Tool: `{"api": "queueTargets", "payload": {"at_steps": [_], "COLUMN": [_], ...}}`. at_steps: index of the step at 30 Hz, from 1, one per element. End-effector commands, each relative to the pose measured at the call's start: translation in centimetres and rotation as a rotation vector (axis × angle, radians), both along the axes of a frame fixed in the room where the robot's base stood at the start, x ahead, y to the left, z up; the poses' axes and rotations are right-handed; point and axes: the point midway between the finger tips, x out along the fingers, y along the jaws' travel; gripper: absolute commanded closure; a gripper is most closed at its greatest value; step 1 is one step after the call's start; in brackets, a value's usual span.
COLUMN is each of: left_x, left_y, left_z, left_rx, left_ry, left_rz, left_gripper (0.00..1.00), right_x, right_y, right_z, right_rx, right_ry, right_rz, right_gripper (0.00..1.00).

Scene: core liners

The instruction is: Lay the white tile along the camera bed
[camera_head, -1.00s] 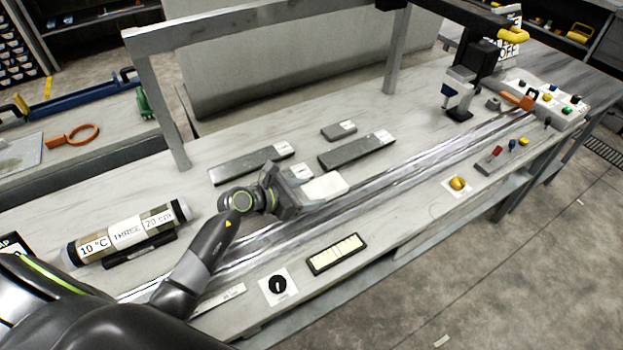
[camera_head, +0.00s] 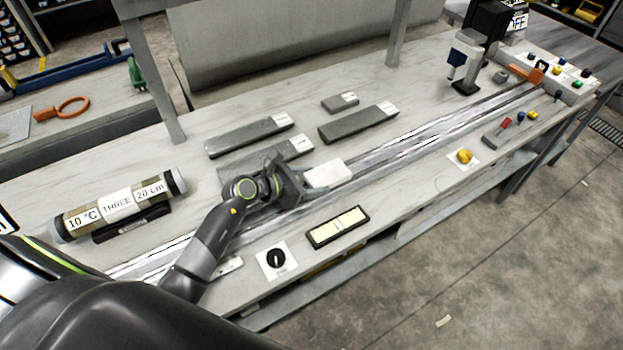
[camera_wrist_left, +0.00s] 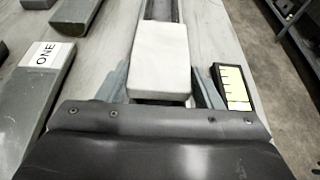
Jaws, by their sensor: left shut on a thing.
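The white tile (camera_head: 328,174) is held at the end of my left gripper (camera_head: 308,183), which is shut on it. In the left wrist view the tile (camera_wrist_left: 160,60) lies between the two fingers (camera_wrist_left: 160,88), its long side pointing away from me. The camera bed (camera_head: 400,150) is a long pair of pale metal rails running diagonally along the bench. The tile is over the rails and roughly in line with them in the wrist view. I cannot tell whether it touches them. My right gripper is not in view.
Several grey core slabs (camera_head: 357,123) with labels lie behind the rails. A labelled core tube (camera_head: 118,205) rests at the left. A black-framed yellow strip (camera_head: 338,227), a black knob (camera_head: 276,258) and a yellow knob (camera_head: 464,156) sit along the front. A camera stand (camera_head: 466,62) stands at the far end.

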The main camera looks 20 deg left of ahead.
Motion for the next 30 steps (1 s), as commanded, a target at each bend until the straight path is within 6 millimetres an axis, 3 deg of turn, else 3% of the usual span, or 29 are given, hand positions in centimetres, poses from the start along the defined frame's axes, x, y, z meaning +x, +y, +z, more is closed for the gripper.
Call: {"api": "queueTargets", "payload": {"at_steps": [18,19,21,24,30], "left_x": [0.03,0.04,0.03,0.02,0.01], "left_y": [-0.02,-0.02,-0.01,-0.02,-0.01], "left_z": [-0.44,-0.36,-0.33,-0.35,-0.38], "left_rx": [-0.001,-0.001,-0.001,-0.001,-0.001], "left_ry": [-0.002,-0.002,-0.002,-0.001,-0.001], "left_rz": [0.0,0.0,0.0,0.0,0.0], "left_gripper": [0.69,0.38,0.28,0.15,0.15], "right_x": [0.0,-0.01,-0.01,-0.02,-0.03], "right_y": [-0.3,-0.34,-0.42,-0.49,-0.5], "right_z": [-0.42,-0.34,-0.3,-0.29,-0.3], "right_rx": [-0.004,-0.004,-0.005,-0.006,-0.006], "right_ry": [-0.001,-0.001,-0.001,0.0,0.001], "right_rz": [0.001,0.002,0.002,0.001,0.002], "right_gripper": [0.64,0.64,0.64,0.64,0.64]}}
